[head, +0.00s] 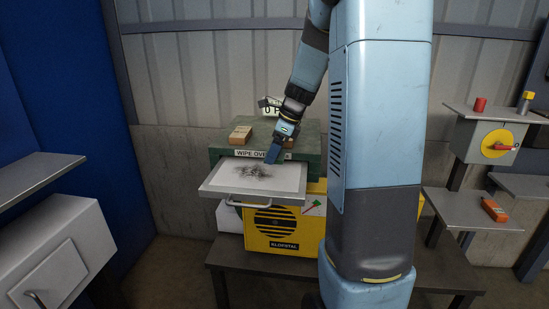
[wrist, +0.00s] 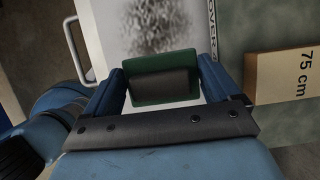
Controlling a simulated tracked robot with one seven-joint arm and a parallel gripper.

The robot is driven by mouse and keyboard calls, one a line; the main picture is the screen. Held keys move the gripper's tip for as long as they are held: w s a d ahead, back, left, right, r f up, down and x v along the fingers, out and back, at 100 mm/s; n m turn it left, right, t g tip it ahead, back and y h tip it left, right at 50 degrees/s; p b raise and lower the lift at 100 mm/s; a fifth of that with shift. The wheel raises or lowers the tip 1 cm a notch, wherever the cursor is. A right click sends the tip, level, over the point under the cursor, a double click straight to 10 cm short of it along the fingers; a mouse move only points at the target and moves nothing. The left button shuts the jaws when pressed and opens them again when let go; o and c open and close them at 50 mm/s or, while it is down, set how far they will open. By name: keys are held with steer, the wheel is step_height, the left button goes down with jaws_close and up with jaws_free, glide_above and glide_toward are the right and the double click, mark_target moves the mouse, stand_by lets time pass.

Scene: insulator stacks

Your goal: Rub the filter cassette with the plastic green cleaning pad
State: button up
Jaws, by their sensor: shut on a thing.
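The filter cassette (head: 226,183) is a pale flat panel with a handle, pulled out of the front of a green housing. A dark smudge of dirt lies on its middle. It also shows in the wrist view (wrist: 98,30), with the smudge at the top. My gripper (head: 273,153) is over the back right part of the cassette. In the wrist view my gripper (wrist: 164,82) is shut on the green cleaning pad (wrist: 165,97), which sits between the two fingers. I cannot tell whether the pad touches the cassette. In the head view the pad is hidden.
A yellow unit (head: 271,228) stands below. Grey shelves (head: 38,177) are at left; a yellow-fronted box (head: 490,140) is at right.

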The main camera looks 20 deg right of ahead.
steer(key=shift+r, duration=1.1)
